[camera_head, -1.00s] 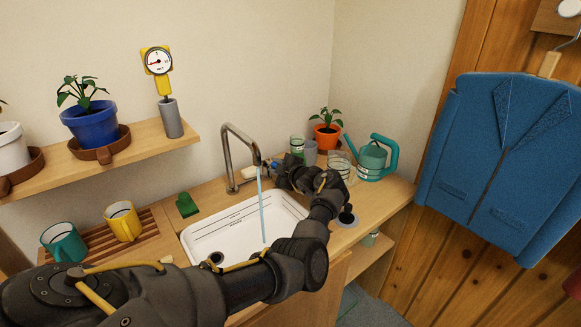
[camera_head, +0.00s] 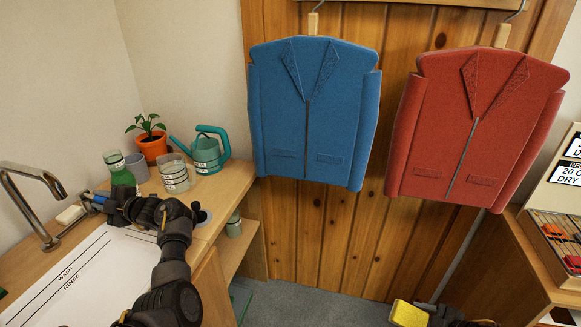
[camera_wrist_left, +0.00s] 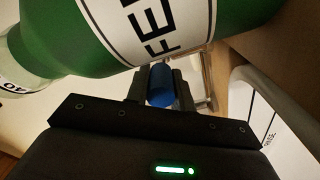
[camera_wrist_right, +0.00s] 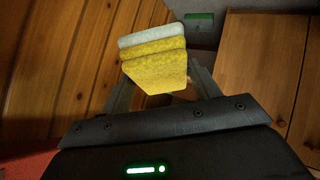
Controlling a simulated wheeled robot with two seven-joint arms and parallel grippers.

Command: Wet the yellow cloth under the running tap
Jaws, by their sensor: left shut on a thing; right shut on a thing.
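The yellow cloth (camera_head: 408,314) is a thick folded pad at the bottom of the head view. My right gripper (camera_wrist_right: 158,92) is shut on the cloth, which in the right wrist view (camera_wrist_right: 155,68) has a pale top layer. My left gripper (camera_head: 94,202) is beside the tap, shut on a small blue piece (camera_wrist_left: 160,88); I cannot tell what the piece belongs to. The metal tap (camera_head: 22,208) arches at the left edge. I see no water stream in the head view now.
A green bottle (camera_head: 120,172) stands close to my left gripper and fills much of its wrist view. A glass jar (camera_head: 174,174), watering can (camera_head: 207,154) and orange plant pot (camera_head: 151,146) stand behind. Blue (camera_head: 315,115) and red (camera_head: 475,130) jackets hang on the wooden wall.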

